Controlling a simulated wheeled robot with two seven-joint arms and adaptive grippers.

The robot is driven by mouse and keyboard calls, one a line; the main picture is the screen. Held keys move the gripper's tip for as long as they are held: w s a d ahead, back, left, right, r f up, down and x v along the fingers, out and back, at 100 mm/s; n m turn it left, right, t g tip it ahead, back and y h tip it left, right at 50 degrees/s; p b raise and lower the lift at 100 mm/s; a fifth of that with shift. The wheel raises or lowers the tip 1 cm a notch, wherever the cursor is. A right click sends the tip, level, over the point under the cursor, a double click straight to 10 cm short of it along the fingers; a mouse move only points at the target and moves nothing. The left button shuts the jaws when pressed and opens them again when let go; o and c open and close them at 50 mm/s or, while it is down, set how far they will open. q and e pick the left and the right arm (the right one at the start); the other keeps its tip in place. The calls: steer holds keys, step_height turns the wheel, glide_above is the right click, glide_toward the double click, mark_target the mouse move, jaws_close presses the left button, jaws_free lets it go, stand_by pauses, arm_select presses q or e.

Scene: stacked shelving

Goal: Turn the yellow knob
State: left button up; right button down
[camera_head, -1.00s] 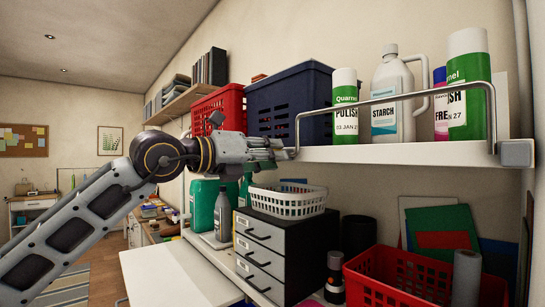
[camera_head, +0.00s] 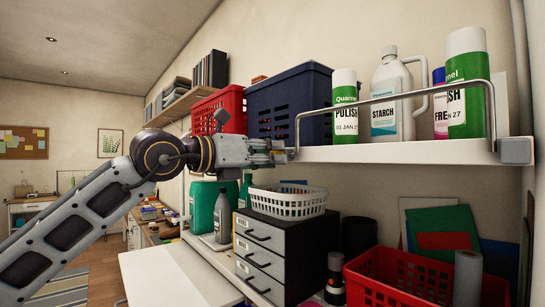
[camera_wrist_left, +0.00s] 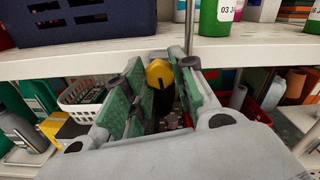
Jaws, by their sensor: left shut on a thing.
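The yellow knob (camera_wrist_left: 159,73) shows in the left wrist view, just under the front edge of the upper shelf. My left gripper (camera_wrist_left: 162,84) has its green-padded fingers on either side of the knob and is shut on it. There the fingers mostly hide the knob. My right gripper is in neither view.
Below stand a white basket (camera_head: 290,202), a drawer unit (camera_head: 275,255) and a red crate (camera_head: 400,280).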

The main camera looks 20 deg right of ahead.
arm_select(q)
steer(key=shift+f, duration=0.2)
steer(key=shift+m, duration=1.2)
steer(key=o, duration=0.5)
steer(key=shift+r, duration=0.1)
steer(key=shift+a+b, duration=0.15)
steer(key=shift+b, duration=0.15)
